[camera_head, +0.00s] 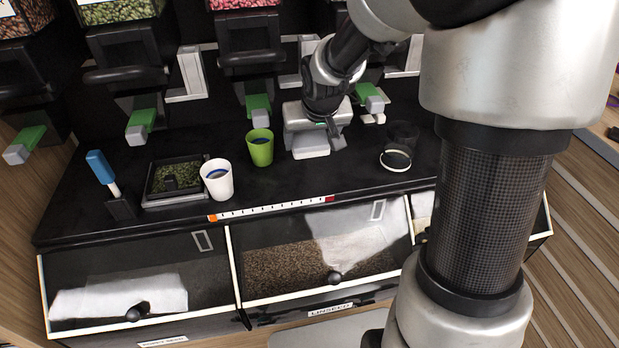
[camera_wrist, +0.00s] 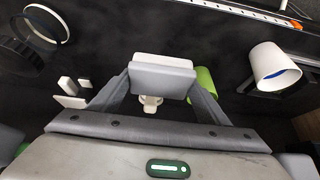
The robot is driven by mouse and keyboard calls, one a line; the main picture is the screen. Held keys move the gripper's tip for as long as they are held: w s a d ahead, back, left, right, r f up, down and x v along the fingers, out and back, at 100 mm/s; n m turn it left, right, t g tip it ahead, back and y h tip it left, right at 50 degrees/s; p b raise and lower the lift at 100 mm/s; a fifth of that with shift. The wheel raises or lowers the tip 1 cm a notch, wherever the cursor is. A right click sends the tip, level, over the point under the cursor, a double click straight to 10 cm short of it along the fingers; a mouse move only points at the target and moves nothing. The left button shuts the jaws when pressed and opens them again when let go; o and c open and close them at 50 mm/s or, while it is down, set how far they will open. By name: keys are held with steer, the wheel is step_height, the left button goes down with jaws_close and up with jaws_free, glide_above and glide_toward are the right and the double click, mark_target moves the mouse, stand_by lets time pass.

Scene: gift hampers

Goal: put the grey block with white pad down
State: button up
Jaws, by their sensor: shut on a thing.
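My gripper (camera_head: 313,134) is low over the black counter, to the right of the green cup. In the wrist view my gripper (camera_wrist: 162,84) is shut on the grey block with white pad (camera_wrist: 163,78), which sits between the two fingers. The block's pale lower part (camera_head: 311,146) shows under my gripper in the head view. It is at or just above the counter; I cannot tell whether it touches. A small white knob-like part (camera_wrist: 151,103) shows behind the block in the wrist view.
The green cup (camera_head: 260,147) and white cup (camera_head: 217,179) stand to the left. A dark glass (camera_head: 401,137) with a white ring (camera_head: 395,160) is to the right. Dispensers with green levers (camera_head: 141,120) line the back. A scale strip (camera_head: 272,208) marks the front; counter between is clear.

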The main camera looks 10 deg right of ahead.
step_height(320, 180, down, 10)
steer(key=b, duration=0.2)
steer(key=shift+r+b, duration=0.2)
steer(key=shift+b, duration=0.1)
steer(key=shift+f, duration=0.15)
steer(key=o, duration=0.9)
steer(key=shift+o, duration=0.2)
steer(key=p+v, duration=0.5)
steer(key=v, duration=1.3)
steer(key=s+r, duration=0.4)
steer(key=s, duration=0.5)
steer(key=s+r, duration=0.5)
steer(key=s, duration=0.3)
steer(key=shift+s, duration=0.35)
